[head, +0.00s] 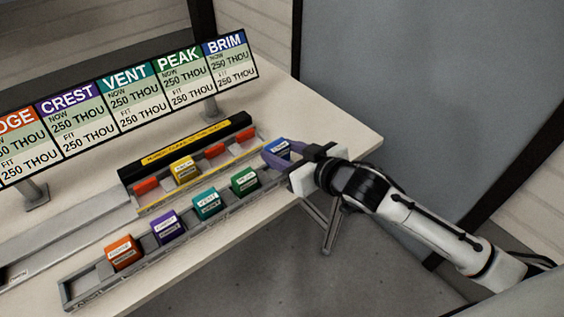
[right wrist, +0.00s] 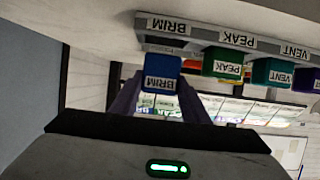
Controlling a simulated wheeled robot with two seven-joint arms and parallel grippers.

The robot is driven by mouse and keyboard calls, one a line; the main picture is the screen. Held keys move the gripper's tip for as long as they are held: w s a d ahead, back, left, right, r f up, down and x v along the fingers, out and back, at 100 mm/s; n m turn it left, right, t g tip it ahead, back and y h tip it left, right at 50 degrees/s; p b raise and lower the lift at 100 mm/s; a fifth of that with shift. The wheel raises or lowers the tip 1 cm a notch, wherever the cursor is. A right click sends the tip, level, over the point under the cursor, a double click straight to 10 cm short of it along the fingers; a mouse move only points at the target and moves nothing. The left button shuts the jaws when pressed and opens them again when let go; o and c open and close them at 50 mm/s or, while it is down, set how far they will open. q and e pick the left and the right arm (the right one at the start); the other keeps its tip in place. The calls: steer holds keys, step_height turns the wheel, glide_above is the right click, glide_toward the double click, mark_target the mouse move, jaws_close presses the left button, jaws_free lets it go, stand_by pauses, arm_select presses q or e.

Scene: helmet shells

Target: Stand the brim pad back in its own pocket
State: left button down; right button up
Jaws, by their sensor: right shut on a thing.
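The blue brim pad (head: 279,148) is between the fingers of my right gripper (head: 280,154), at the right end of the grey pocket rack (head: 84,289). In the right wrist view, which is upside down, the pad (right wrist: 161,72) shows its BRIM label between two purple fingers (right wrist: 158,98). The rack's BRIM pocket label (right wrist: 168,25) lines up roughly with the pad. The gripper hides much of that pocket in the head view; I cannot tell whether the pad touches it. My left gripper is out of view.
Orange (head: 122,251), purple (head: 168,227), teal (head: 207,203) and green (head: 244,181) pads stand in the rack. Behind are a yellow pad (head: 184,170), red blocks (head: 215,150) and a black bar (head: 160,159). A sign board (head: 125,105) stands at the back.

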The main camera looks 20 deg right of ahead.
steer(key=shift+f, duration=1.65)
steer(key=shift+f, duration=0.15)
steer(key=o, duration=1)
